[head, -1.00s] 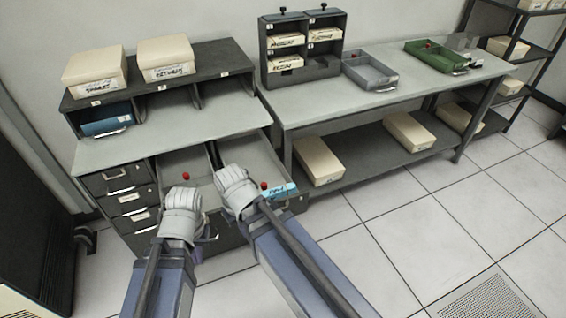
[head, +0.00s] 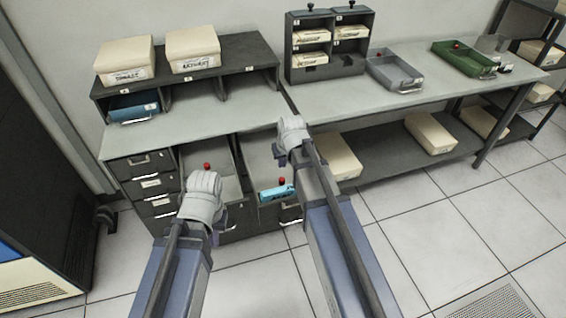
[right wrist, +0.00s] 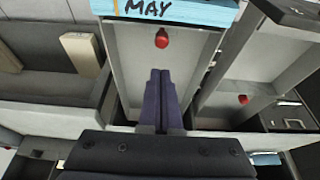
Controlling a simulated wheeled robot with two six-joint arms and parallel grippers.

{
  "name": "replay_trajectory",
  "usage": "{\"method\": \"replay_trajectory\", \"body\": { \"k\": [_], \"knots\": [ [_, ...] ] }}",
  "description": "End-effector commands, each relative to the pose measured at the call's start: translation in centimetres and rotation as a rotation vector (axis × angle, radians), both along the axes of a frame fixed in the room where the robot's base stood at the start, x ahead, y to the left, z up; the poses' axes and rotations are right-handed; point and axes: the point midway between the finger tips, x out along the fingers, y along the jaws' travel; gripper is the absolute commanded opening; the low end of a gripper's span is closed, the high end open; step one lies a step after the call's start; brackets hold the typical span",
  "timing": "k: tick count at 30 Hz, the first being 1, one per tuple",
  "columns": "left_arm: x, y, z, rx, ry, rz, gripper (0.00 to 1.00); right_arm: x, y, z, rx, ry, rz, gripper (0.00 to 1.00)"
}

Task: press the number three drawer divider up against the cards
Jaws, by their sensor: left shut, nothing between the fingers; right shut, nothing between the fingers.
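Two drawers stand open. In the right one, a red knob (head: 281,182) rises just behind a blue card block (head: 277,194) at the drawer front. In the right wrist view the block (right wrist: 172,11) reads MAY, and the knob (right wrist: 162,38) is beside it. No divider number is legible, and the divider plate is hard to make out. My right gripper (head: 290,128) is shut and empty; its fingertips (right wrist: 160,75) are over this drawer, on the knob's side away from the cards. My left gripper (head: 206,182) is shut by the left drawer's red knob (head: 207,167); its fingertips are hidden.
The cabinet's grey top (head: 190,125) lies behind the drawers, with two cream boxes (head: 192,48) on its shelf. To the right, a bench (head: 330,95) carries a card rack (head: 328,70), a grey tray (head: 395,84) and a green tray (head: 464,66). Floor in front is clear.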

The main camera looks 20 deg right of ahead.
Motion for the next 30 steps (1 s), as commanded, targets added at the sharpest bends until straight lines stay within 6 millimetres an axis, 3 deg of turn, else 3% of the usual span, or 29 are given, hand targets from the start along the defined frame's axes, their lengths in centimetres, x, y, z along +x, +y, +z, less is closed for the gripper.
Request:
{"method": "replay_trajectory", "body": {
  "k": [21, 30],
  "knots": [
    [0.0, 0.0, -7.8, 0.000, 0.000, 0.000, 0.00, 2.7, 0.1, -7.8, 0.000, 0.001, 0.000, 0.00],
    [0.0, 0.0, -9.6, 0.000, 0.000, 0.000, 0.00, 3.4, 0.1, -9.6, 0.000, 0.001, 0.000, 0.00]
  ]
}}
